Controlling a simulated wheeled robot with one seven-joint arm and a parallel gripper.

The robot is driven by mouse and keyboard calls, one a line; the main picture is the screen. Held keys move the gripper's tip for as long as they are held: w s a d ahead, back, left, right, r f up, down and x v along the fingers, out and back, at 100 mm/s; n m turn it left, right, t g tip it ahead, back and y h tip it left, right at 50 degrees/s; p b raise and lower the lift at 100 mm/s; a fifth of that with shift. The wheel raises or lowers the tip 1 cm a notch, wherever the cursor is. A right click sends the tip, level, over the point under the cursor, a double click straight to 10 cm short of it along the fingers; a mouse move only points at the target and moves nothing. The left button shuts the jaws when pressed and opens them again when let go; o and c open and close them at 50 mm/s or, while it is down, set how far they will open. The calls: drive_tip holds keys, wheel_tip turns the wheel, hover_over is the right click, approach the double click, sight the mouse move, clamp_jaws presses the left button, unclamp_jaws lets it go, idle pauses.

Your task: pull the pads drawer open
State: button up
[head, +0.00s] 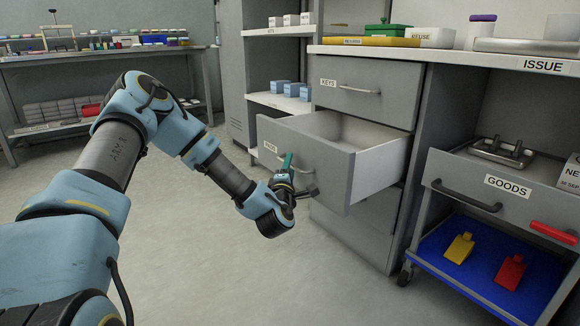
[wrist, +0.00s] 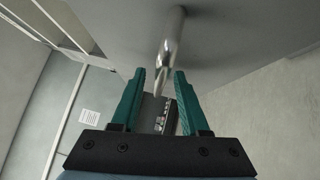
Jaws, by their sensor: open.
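The pads drawer (head: 300,165) is the middle drawer of the grey cabinet and stands well out from it in the head view. Its label is partly readable. Its inside is pale and looks empty where I can see it. My gripper (head: 287,162) is at the drawer's front, by its bar handle (head: 309,192). In the wrist view the handle (wrist: 170,55) is a shiny metal bar, and the gripper's green fingers (wrist: 157,90) are apart, with the bar's end between or just beyond their tips. I cannot tell if a finger touches it.
The closed keys drawer (head: 365,92) is above. A goods drawer (head: 505,195) stands to the right, over a blue tray (head: 480,262) with a yellow and a red tag. Open floor (head: 190,270) lies in front of the cabinet.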

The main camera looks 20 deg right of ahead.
drive_tip(key=p+v, duration=0.2)
drive_tip(key=v, duration=0.8)
drive_tip(key=shift+s+a, duration=0.25)
